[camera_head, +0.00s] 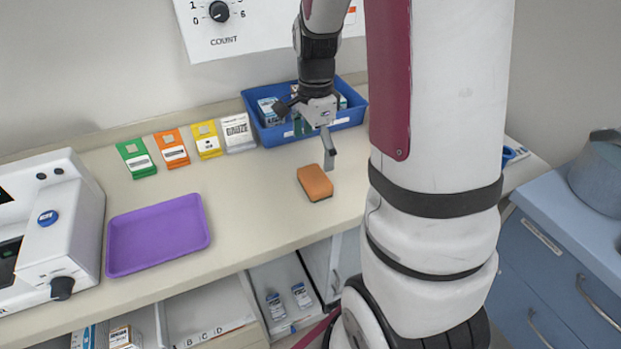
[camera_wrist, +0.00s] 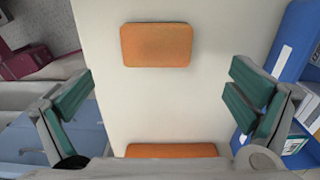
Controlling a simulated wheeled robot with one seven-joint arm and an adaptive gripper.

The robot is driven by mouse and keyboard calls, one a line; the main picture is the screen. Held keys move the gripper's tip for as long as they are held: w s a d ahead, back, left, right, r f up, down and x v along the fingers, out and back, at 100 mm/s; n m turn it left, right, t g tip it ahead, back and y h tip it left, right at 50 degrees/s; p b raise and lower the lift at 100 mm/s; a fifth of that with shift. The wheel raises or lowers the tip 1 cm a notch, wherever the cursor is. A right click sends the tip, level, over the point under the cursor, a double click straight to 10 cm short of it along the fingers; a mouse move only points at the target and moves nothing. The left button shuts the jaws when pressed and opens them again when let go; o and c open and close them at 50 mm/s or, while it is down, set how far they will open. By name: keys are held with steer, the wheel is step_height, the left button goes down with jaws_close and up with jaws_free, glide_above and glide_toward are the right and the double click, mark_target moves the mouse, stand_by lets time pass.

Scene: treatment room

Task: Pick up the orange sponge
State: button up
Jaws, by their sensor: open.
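The orange sponge (camera_head: 315,183), a flat block with rounded corners and a dark underside, lies on the beige counter. In the wrist view an orange sponge (camera_wrist: 156,45) lies flat ahead of the fingers, at the upper middle. A second orange piece (camera_wrist: 170,150) shows at the bottom edge of that view, mostly hidden by the gripper body. My gripper (camera_head: 306,130) is above the counter, just behind the sponge in the head view. Its green-padded fingers (camera_wrist: 160,100) are wide apart with nothing between them.
A blue bin (camera_head: 351,114) with boxes stands behind my gripper. Several coloured packets (camera_head: 172,148) line the wall. A purple tray (camera_head: 157,236) and a white machine (camera_head: 62,215) are to the left. The counter between tray and sponge is clear.

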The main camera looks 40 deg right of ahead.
mark_target(315, 178)
steer(key=f, duration=0.8)
steer(key=shift+s+a+f, duration=0.15)
steer(key=shift+s+f, duration=0.05)
steer(key=shift+f, duration=0.2)
steer(key=c, duration=0.8)
steer(key=shift+r, duration=0.1)
